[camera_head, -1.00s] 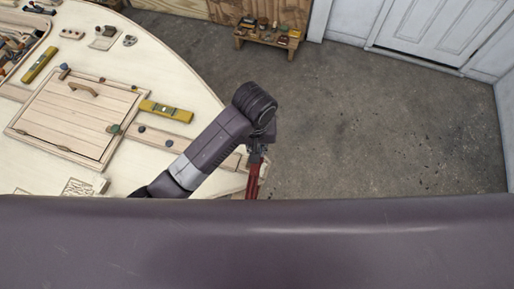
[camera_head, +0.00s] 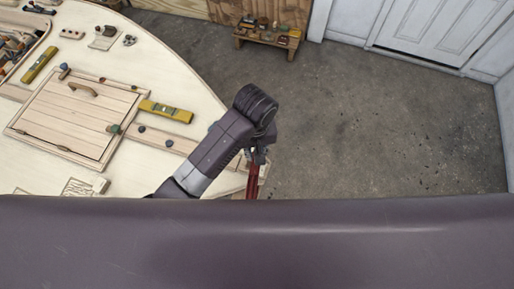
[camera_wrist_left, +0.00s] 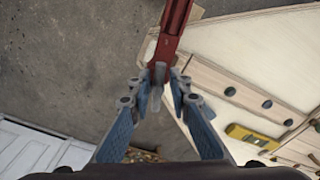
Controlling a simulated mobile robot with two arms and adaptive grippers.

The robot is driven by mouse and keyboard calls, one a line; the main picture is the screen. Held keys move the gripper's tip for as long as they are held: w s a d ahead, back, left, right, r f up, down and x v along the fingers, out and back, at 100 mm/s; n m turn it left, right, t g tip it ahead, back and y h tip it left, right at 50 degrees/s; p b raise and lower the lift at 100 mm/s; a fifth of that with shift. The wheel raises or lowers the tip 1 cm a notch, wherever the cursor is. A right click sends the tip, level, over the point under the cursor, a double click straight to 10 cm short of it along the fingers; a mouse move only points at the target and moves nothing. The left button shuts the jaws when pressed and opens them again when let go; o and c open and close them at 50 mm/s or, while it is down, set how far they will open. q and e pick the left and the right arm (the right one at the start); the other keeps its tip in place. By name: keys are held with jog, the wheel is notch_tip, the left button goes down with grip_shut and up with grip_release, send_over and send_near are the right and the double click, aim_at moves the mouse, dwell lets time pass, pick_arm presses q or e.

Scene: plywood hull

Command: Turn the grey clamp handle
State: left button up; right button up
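A red clamp (camera_head: 252,183) is at the right edge of the pale plywood hull in the head view, partly hidden by my arm and by the dark band below. In the left wrist view the red clamp (camera_wrist_left: 173,35) comes down from the top, and its small grey handle (camera_wrist_left: 156,99) hangs at its lower end. My left gripper (camera_wrist_left: 162,84) has its two blue fingers apart, one on each side of the grey handle. I cannot tell whether either finger touches it. In the head view my left gripper (camera_head: 258,153) is small and mostly hidden under its wrist. My right gripper is not in view.
The hull top (camera_head: 170,70) carries a framed wooden hatch (camera_head: 75,115), a yellow level (camera_head: 166,111) and another yellow level (camera_head: 39,64). A low wooden bench (camera_head: 267,42) with small items stands at the back wall. The concrete floor (camera_head: 390,120) right of the hull is clear.

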pick_arm(q)
jog(key=o, duration=0.3)
jog(key=shift+w+r, duration=0.15)
jog(key=shift+r, duration=0.05)
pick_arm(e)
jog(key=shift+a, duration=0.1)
pick_arm(q)
jog(key=shift+d+r, duration=0.1)
jog(key=shift+r, duration=0.05)
jog(key=shift+r, duration=0.35)
notch_tip(320, 180, up, 7)
jog(key=shift+r, duration=0.2)
jog(key=shift+s+r, duration=0.2)
jog(key=shift+r, duration=0.7)
jog(key=shift+s+r, duration=0.2)
jog(key=shift+r, duration=0.65)
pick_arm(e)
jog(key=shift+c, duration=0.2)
